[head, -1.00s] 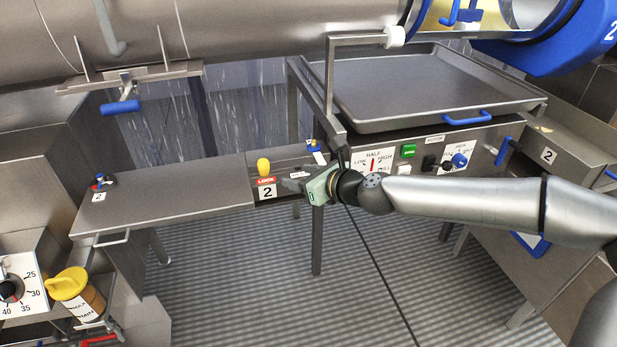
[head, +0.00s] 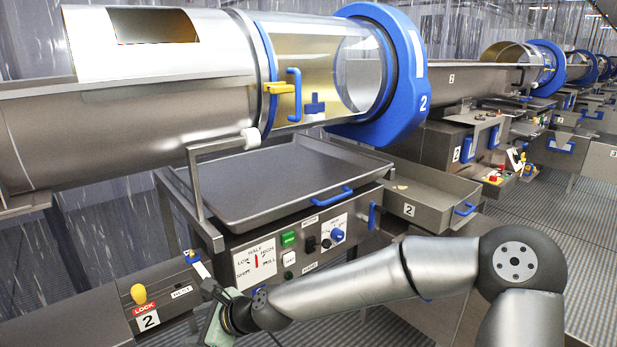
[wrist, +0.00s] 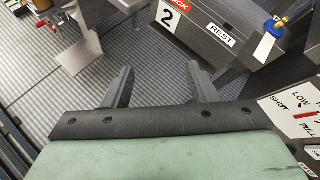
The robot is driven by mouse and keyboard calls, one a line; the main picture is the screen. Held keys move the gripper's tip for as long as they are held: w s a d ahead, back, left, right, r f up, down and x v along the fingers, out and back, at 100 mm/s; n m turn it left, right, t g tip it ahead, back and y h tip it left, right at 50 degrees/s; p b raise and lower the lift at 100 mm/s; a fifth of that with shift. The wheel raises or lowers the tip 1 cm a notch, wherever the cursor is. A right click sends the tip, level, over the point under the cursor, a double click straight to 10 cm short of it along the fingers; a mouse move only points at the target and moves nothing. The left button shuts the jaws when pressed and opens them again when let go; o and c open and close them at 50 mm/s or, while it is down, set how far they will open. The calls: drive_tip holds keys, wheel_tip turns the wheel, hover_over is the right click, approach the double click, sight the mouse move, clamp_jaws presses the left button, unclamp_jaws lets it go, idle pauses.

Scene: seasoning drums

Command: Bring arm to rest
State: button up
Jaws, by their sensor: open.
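My gripper (head: 212,292) is at the lower left of the head view, at the end of my grey arm, in front of the metal console. In the wrist view my gripper (wrist: 158,70) has its two dark fingers apart with nothing between them. A white label reading REST (head: 182,291) lies on the console ledge; it also shows in the wrist view (wrist: 221,34), beyond the right finger. Near it is a blue lever with a yellow tip (wrist: 266,42), apart from the fingers.
A yellow LOCK knob (head: 139,294) stands left of the REST label. The control panel (head: 262,258) with dial and buttons is close behind my gripper. Above it are a large tray (head: 270,185) and a drum with a blue ring (head: 400,75). Ribbed floor (wrist: 70,85) is open under the fingers.

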drive_tip(key=s+d+f+n+g+h+p, duration=0.15)
drive_tip(key=s+d+n+h, duration=0.35)
drive_tip(key=d, duration=0.6)
drive_tip(key=d+f+n+h+p, duration=0.1)
drive_tip(key=d+n+h+p, duration=0.2)
drive_tip(key=d+n, duration=0.5)
drive_tip(key=s+d+r+n+h+p, duration=0.1)
drive_tip(key=s+d+r, duration=0.4)
drive_tip(key=d, duration=0.5)
drive_tip(key=s+d+r+n+h+p, duration=0.1)
drive_tip(key=s+d+r, duration=0.4)
drive_tip(key=d, duration=0.5)
drive_tip(key=s+n+g+h, duration=0.1)
drive_tip(key=s+n, duration=0.1)
drive_tip(key=shift+s+d+n+p, duration=0.2)
drive_tip(key=shift+s+n+p, duration=0.1)
drive_tip(key=shift+s+p, duration=0.1)
